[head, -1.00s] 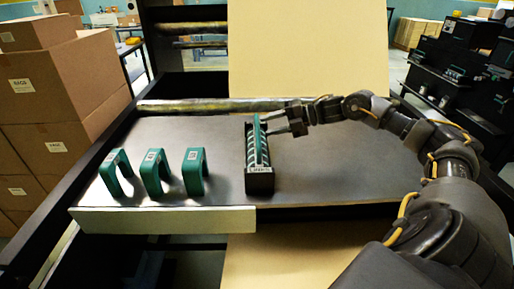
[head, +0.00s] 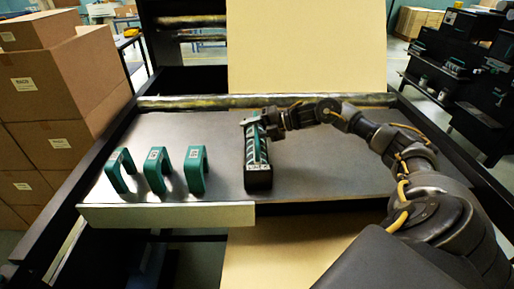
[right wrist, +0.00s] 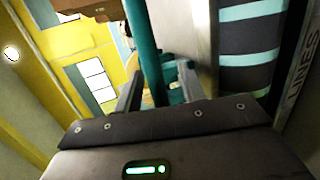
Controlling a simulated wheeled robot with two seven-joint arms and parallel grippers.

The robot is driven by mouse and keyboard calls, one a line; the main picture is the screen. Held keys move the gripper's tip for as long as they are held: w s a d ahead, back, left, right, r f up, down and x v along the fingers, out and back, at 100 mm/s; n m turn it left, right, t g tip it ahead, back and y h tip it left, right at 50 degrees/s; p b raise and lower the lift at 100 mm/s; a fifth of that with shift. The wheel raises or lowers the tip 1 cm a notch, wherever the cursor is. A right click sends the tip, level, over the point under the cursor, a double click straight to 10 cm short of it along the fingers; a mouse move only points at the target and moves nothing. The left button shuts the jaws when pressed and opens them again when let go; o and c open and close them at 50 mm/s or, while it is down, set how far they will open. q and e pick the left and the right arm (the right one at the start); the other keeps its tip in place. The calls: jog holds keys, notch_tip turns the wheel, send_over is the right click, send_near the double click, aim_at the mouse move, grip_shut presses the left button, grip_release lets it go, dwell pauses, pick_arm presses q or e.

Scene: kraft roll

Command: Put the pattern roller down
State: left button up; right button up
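The pattern roller (head: 254,151), dark with teal stripes and a teal handle bar, sits in a narrow black cradle (head: 258,180) on the grey table. In the right wrist view its striped drum (right wrist: 250,45) is at the right, and the teal bar (right wrist: 146,50) runs between my fingers. My right gripper (head: 258,124) is at the far end of the roller. In its wrist view the fingers (right wrist: 160,88) stand apart on either side of the bar, with a gap on the right side. My left gripper is not in view.
Three teal arch-shaped handles (head: 157,170) stand on the left of the table (head: 330,165). A metal bar (head: 200,103) lies along the back edge, with a kraft sheet (head: 310,50) behind. Brown boxes (head: 55,90) are stacked at left. The table right of the cradle is clear.

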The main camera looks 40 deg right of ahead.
grip_shut()
dwell(1.2)
jog(key=shift+r, duration=0.1)
